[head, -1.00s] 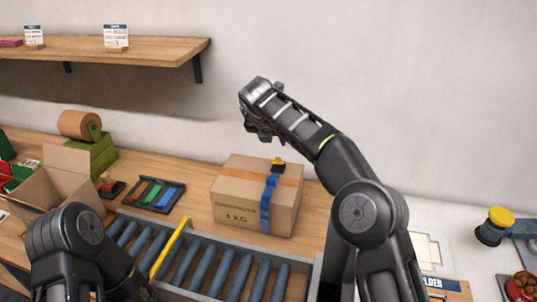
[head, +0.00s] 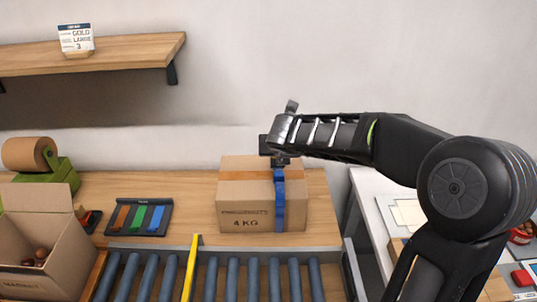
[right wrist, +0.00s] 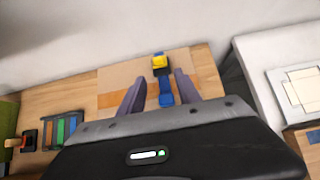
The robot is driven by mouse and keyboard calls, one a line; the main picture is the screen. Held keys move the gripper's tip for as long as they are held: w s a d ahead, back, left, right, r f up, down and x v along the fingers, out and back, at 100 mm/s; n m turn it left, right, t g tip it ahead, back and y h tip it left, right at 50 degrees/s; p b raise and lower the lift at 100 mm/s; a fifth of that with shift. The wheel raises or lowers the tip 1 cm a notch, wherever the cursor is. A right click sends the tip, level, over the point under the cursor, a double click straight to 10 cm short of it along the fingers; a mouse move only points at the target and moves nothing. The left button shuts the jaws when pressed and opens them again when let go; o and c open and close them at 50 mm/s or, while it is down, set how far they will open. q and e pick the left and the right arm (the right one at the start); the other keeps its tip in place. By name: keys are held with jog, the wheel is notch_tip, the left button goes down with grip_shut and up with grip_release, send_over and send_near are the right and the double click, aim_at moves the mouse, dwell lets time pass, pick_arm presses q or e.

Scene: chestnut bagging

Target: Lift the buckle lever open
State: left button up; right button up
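A closed cardboard box (head: 245,205) marked 4 KG stands on the wooden bench behind the roller conveyor. A blue strap (head: 280,205) runs down its front near the right side. The strap also shows in the right wrist view (right wrist: 166,98), leading to a buckle with a yellow lever (right wrist: 159,63) on the box top. In the head view my right arm covers the buckle. My right gripper (right wrist: 160,88) is open above the box, its two fingers apart on either side of the strap, with the buckle beyond them. My left gripper is out of view.
The roller conveyor (head: 230,275) with a yellow bar (head: 191,265) lies in front. An open carton (head: 40,225), a tape dispenser (head: 40,175) and a rack of coloured strips (head: 140,217) stand left. A shelf (head: 110,58) hangs above.

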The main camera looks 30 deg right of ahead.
jog(key=shift+w, duration=0.1)
jog(key=x, duration=0.7)
jog(key=shift+w+f, duration=0.25)
jog(key=shift+f, duration=0.05)
jog(key=shift+c, duration=0.6)
grip_shut()
